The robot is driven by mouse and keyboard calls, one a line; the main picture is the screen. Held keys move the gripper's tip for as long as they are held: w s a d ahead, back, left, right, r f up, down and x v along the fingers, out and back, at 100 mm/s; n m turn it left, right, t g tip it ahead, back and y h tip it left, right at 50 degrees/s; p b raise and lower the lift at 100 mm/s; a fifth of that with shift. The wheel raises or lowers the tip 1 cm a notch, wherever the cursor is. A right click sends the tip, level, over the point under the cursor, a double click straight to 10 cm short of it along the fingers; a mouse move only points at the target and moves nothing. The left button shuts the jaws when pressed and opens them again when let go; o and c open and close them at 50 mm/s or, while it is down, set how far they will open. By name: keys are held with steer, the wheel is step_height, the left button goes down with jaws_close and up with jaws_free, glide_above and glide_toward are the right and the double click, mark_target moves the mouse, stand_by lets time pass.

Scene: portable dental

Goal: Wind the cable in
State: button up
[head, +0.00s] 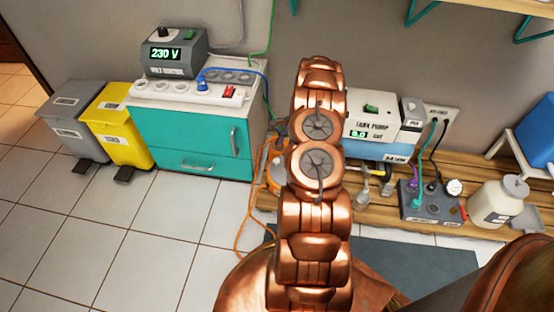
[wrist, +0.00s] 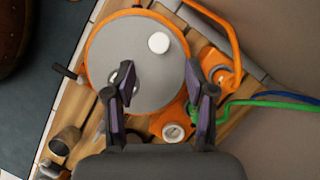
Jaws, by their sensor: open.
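An orange cable reel (wrist: 96,35) with a grey round side disc (wrist: 150,85) fills the upper middle of the wrist view. A white knob (wrist: 158,42) stands on the disc toward its upper right. A silver part near the disc's middle is partly hidden by my left finger. My gripper (wrist: 160,85) is open and empty, with its two dark fingers spread over the disc; I cannot tell how far above it they are. In the head view the reel (head: 274,176) is mostly hidden behind my arm. An orange cable (head: 249,213) runs from it onto the tiled floor.
Green and blue cables (wrist: 270,103) run off right of the reel. A teal cabinet (head: 203,148) with a 230 V unit (head: 174,55) stands left. A tank pump (head: 372,125), a grey socket box (head: 430,203) and a white bottle (head: 497,203) occupy the wooden platform at right.

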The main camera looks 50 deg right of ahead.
mark_target(277, 160)
steer(key=b+x, duration=0.2)
steer(key=x, duration=0.5)
steer(key=shift+a, duration=0.1)
steer(key=shift+c, duration=0.2)
jaws_close()
